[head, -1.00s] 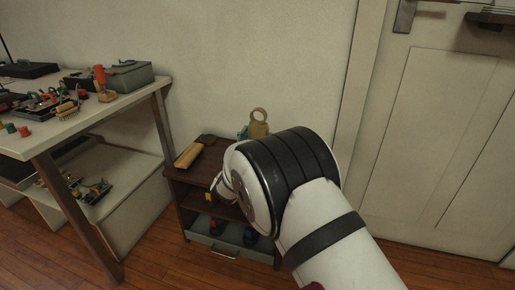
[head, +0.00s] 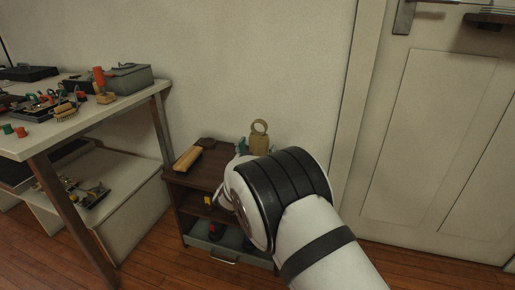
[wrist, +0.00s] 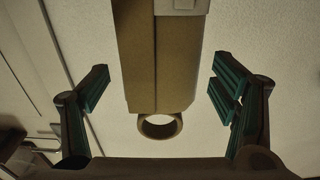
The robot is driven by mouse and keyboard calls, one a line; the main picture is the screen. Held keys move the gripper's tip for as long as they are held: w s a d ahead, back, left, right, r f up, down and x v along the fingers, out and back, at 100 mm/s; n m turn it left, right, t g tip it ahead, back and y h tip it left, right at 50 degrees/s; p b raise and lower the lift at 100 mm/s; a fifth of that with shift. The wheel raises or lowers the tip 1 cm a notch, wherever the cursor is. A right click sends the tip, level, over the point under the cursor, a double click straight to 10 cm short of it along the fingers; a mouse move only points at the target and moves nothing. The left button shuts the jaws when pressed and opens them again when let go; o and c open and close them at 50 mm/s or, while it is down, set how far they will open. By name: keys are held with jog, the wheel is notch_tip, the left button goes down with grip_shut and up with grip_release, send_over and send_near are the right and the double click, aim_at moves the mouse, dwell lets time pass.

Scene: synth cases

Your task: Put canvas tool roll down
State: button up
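A khaki upright body with a ring at its top, which I take to be the canvas tool roll (head: 259,142), is at the back right of the small brown cabinet (head: 217,164). My arm hides its lower part, so its contact with the cabinet top cannot be seen. In the wrist view the roll (wrist: 158,62) lies between my fingers, its ring toward the bottom of the picture and a pale patch at the upper edge. My gripper (wrist: 161,75) is open, with a visible gap on both sides of the roll. In the head view, teal finger parts show left of it.
A yellowish-tan block-like item (head: 188,159) and a small dark item (head: 207,142) lie on the cabinet's left side. A workbench (head: 95,118) crowded with tools stands left. The wall is close behind, and a door (head: 440,130) is at the right.

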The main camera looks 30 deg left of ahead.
jog(key=shift+r, duration=0.1)
jog(key=shift+s, duration=0.15)
jog(key=p+v, duration=0.4)
jog(key=v, duration=0.7)
jog(key=shift+s, duration=0.35)
jog(key=shift+d, duration=0.15)
